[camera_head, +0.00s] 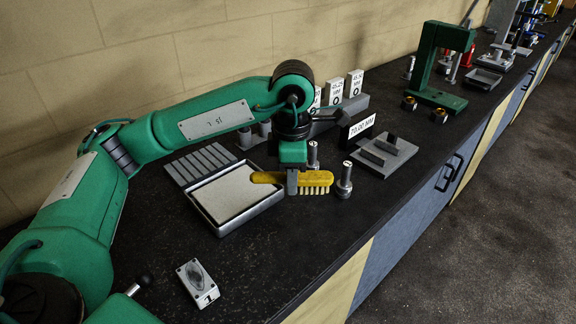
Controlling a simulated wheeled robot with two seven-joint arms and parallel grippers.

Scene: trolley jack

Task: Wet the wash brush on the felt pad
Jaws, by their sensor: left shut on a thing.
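The wash brush (319,178) is yellow with pale bristles pointing down. My left gripper (292,182) is shut on it near the handle, and the brush lies level across the fingers. The felt pad (231,193) is a pale, flat pad in a shallow grey metal tray (236,226) on the black bench. The brush's handle end reaches over the tray's right side in the picture, while its bristles are to the right of the tray. I cannot tell how high the brush is above the bench. My right gripper does not show.
A grey slatted plate (200,163) lies behind the tray. Metal posts (344,183) stand close right of the bristles. A grey block fixture (384,154) and a "20.00 MM" sign (358,129) are beyond. A small metal block (198,284) lies in front. A green press frame (440,65) stands farther along.

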